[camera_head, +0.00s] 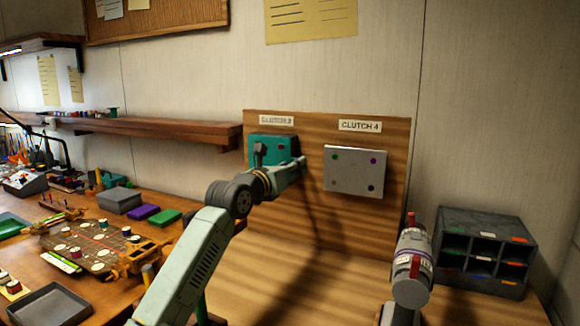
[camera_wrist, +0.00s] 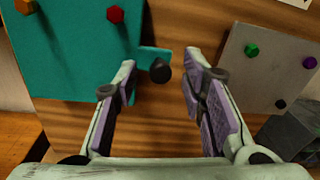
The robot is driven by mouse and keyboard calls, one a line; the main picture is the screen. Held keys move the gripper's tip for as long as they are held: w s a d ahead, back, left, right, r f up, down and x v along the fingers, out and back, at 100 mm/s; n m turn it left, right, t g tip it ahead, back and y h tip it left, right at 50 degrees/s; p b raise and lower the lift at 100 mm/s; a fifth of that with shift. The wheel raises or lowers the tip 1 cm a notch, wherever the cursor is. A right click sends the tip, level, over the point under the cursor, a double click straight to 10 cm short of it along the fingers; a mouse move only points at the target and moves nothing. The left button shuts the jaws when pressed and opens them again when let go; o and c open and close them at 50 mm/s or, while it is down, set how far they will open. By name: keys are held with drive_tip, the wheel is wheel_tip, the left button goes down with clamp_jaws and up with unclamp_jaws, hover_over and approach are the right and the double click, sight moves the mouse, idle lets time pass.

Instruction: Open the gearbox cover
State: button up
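A teal cover (camera_head: 262,146) is mounted on the wooden panel under a label reading "CLUTCH" with an unclear number. In the wrist view the teal cover (camera_wrist: 62,60) fills the upper left, with a red and an orange bolt. A teal tab (camera_wrist: 146,57) with a dark knob (camera_wrist: 160,71) sticks out from its right side. My gripper (camera_head: 300,164) is in front of the cover's right edge. In the wrist view my gripper (camera_wrist: 160,66) is open, its fingers apart on either side of the knob in the picture. No contact with the knob shows. My arm partly hides the cover.
A grey plate (camera_head: 355,170) labelled "CLUTCH 4" with coloured bolts is to the right. A white and red cylindrical device (camera_head: 412,262) and a dark compartment organizer (camera_head: 483,252) stand at right. A wooden shelf (camera_head: 150,128) and cluttered bench lie left. The wooden surface below the panel is mostly clear.

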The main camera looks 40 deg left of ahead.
clamp_jaws()
idle(0.3)
idle(0.5)
